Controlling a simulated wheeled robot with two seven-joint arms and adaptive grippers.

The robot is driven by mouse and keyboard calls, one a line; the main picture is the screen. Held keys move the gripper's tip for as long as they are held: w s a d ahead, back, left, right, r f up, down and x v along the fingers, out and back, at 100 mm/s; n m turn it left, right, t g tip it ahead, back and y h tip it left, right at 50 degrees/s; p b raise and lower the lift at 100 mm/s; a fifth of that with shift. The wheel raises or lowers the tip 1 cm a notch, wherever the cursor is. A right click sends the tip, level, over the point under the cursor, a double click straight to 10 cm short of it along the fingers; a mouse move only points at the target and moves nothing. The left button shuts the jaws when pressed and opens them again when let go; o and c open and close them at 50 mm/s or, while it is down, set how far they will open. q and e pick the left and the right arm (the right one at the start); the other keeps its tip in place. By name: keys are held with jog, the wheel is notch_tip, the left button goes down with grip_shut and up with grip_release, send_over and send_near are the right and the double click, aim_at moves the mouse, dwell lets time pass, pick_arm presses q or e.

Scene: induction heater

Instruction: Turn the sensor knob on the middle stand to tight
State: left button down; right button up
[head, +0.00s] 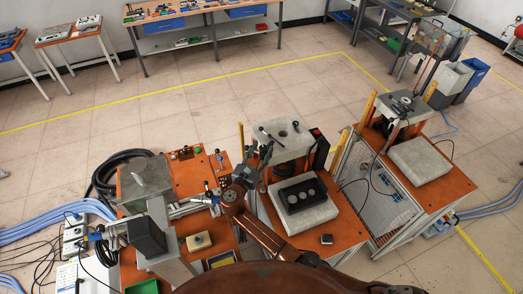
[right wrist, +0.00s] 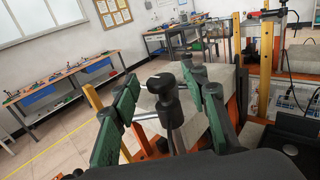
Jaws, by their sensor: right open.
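The middle stand (head: 291,145) has a pale block top with a dark hole and a small dark-ended lever on its left side. My right gripper (head: 257,162) is just left of this block, in front of the lever. In the right wrist view my right gripper (right wrist: 165,95) is open, with green-padded fingers spread. A black knob (right wrist: 160,84) on a metal rod appears between the fingers, with no clear contact. Another dark knob end (right wrist: 186,60) shows behind it. I cannot tell the knob's tightness. My left gripper is not in view.
Another stand (head: 402,108) is at the right. A grey box (head: 146,180) and black cables are at the left. Open floor lies behind the stands.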

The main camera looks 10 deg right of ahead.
jog(key=v, duration=0.7)
jog(key=shift+s, duration=0.2)
jog(key=shift+a+r, duration=0.1)
jog(key=shift+a, duration=0.05)
